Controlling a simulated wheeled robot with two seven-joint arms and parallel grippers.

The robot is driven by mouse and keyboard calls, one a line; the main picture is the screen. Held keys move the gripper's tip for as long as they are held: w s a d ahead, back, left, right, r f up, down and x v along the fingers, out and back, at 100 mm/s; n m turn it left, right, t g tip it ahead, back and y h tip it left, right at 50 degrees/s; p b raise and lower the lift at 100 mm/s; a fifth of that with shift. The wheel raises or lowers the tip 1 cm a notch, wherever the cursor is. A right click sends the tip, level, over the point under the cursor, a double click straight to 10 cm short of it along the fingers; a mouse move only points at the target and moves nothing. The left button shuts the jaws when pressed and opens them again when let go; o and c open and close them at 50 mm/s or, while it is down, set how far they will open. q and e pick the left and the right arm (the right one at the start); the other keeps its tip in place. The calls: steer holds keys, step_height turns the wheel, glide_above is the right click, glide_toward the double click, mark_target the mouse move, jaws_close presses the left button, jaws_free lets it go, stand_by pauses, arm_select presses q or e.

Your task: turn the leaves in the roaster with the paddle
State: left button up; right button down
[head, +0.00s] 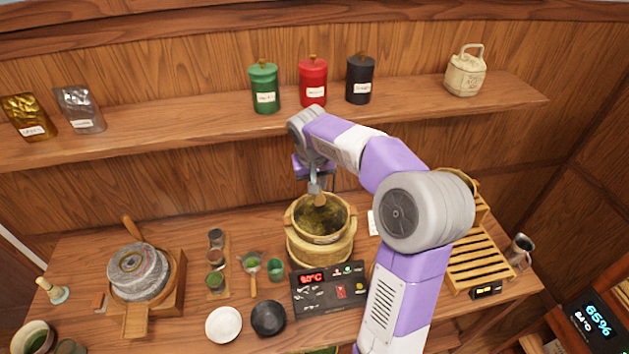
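The roaster (318,252) is a round wooden tub with a metal-rimmed pan, standing on the table behind a black control panel. Dark green-brown leaves (318,222) lie inside it. My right arm reaches in from the lower right, and its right gripper (315,187) points down over the roaster's back rim. The gripper looks shut on the wooden paddle (320,200), whose brown lower part shows just below the fingers, at the leaves. The fingers are small here and partly hide the handle. I cannot tell how deep the paddle's tip sits. My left gripper is out of view.
The control panel (330,290) with a red display is in front of the roaster. A slatted wooden rack (475,262) is at right, partly behind my arm. Canisters (313,82) stand on the shelf above.

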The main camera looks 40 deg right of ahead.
steer(key=s+a+b+x, duration=0.1)
steer(key=b+x, duration=0.6)
steer(key=x, duration=0.1)
steer(key=shift+a+f, duration=0.35)
steer(key=shift+f, duration=0.25)
steer(key=shift+s, duration=0.15)
